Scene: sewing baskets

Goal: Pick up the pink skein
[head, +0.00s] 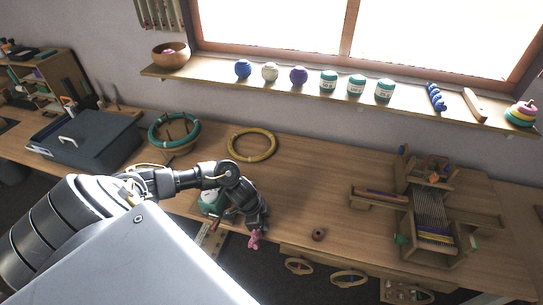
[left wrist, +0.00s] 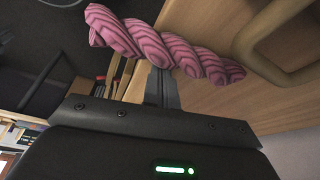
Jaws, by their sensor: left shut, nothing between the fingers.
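The pink skein (left wrist: 165,45) is a twisted, ridged bundle. In the left wrist view it runs across the top, just beyond the fingertips. In the head view the skein (head: 254,240) is a small pink shape by the table's front edge, directly below my left gripper (head: 257,226). My left gripper also shows in the left wrist view (left wrist: 162,85), with its fingers together. The skein covers the finger ends there, and I cannot tell whether they touch it. My right gripper is not in view.
The wooden table (head: 330,205) has clear room right of my left gripper. A yellow hoop (head: 231,145) and a teal-rimmed basket (head: 154,141) are behind. A loom (head: 430,210) stands right. Handles (head: 349,278) stick out below the front edge.

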